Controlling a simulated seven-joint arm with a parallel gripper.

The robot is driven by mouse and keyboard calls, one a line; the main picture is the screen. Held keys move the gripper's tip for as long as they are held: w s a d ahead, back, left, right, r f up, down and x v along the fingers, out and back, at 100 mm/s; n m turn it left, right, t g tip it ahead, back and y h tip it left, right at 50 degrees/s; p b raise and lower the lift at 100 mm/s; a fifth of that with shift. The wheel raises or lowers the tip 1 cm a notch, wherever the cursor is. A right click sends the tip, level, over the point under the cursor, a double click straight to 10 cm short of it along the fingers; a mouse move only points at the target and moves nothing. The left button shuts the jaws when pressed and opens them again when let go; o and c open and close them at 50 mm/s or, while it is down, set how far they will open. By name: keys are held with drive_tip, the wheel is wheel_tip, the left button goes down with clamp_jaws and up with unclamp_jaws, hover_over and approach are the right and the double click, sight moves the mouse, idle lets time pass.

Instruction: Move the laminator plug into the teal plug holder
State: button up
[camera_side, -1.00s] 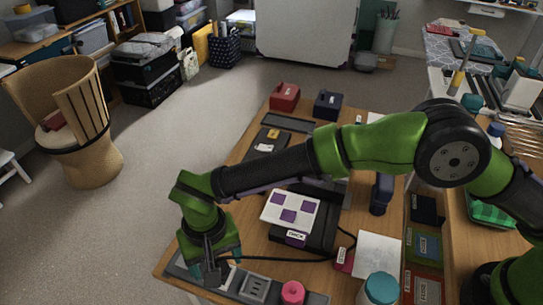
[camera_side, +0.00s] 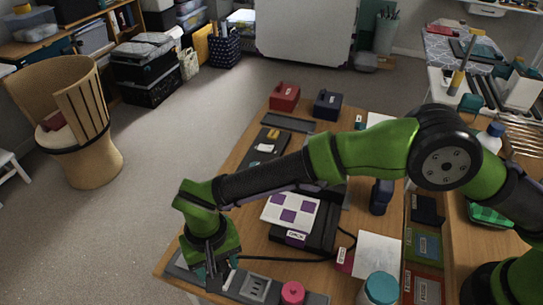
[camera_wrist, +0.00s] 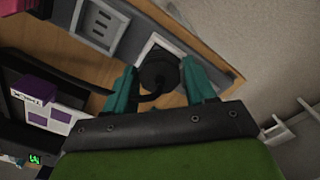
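The laminator plug appears to be the black round piece with a cord (camera_wrist: 158,72) in the wrist view. It lies between the teal fingertips of my gripper (camera_wrist: 160,84), over a pale-edged square plate (camera_wrist: 145,47). I cannot tell whether the fingers touch the plug or stand just beside it. In the side view, my gripper (camera_side: 213,271) points down low over the table's front left corner, and the plug is hidden there. A black cord (camera_side: 283,260) runs from that area toward the right. I cannot make out a teal plug holder for certain.
A grey strip with a slotted outlet plate (camera_side: 256,287) and a red round knob (camera_side: 292,292) runs along the front edge. A dark machine (camera_side: 318,237) bearing a white-and-purple block (camera_side: 290,211) stands behind. A teal-lidded jar (camera_side: 381,287) stands at front right.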

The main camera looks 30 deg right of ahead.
drive_tip(key=shift+o, duration=1.4)
drive_tip(key=shift+r, duration=0.1)
wheel_tip(320, 180, up, 17)
